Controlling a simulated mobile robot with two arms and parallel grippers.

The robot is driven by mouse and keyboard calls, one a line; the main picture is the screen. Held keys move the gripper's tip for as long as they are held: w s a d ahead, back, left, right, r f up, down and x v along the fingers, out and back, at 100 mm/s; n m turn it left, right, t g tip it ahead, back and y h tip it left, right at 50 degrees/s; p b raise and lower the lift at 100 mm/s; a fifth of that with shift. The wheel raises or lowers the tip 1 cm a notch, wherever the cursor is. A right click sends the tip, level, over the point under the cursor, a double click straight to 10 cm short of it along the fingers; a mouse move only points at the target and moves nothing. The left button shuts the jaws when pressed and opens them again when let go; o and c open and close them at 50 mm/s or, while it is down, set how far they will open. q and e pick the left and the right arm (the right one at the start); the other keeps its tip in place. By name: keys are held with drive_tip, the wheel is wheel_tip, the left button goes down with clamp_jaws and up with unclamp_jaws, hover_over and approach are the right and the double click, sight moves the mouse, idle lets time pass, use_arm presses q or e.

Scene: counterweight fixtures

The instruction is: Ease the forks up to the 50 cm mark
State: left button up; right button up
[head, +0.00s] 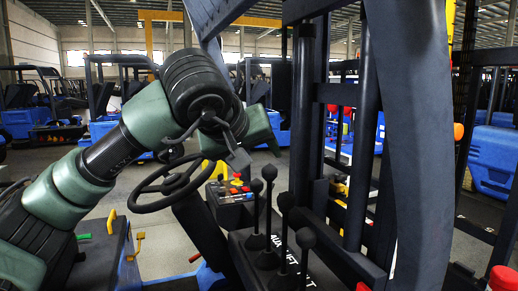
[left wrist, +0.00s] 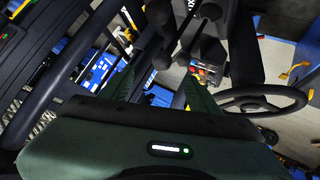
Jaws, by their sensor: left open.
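My left gripper (left wrist: 158,78) is open, with its two green fingers spread in the left wrist view. In the head view its arm (head: 85,180) reaches in from the left, and the wrist hangs above the steering wheel, left of the levers. Several black levers with round knobs (head: 269,172) stand on a dark console (head: 262,262) with white lettering, partly readable as "AUX" and "LIFT". Lever knobs (left wrist: 213,52) also show beyond the fingers in the left wrist view; I see none gripped. The forks and a 50 cm mark cannot be made out. My right gripper is out of view.
A black steering wheel (head: 170,187) is left of the levers, near a small panel with red and yellow controls (head: 232,188). Dark mast uprights (head: 364,130) stand close on the right. Blue forklifts (head: 495,160) are parked behind on a grey floor.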

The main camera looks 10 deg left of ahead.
sight(268, 169)
use_arm(q)
drive_tip(key=x, duration=1.1)
drive_tip(key=shift+w+a+r, duration=0.1)
drive_tip(key=shift+w+a, duration=0.25)
drive_tip(key=shift+w, duration=0.15)
drive_tip(key=shift+w+f, duration=0.2)
drive_tip(key=shift+w, duration=0.05)
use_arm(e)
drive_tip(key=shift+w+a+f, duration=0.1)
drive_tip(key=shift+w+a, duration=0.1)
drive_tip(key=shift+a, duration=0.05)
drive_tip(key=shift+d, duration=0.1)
use_arm(q)
drive_tip(key=shift+w, duration=0.1)
drive_tip(key=c, duration=1.1)
drive_tip(key=shift+o, duration=0.2)
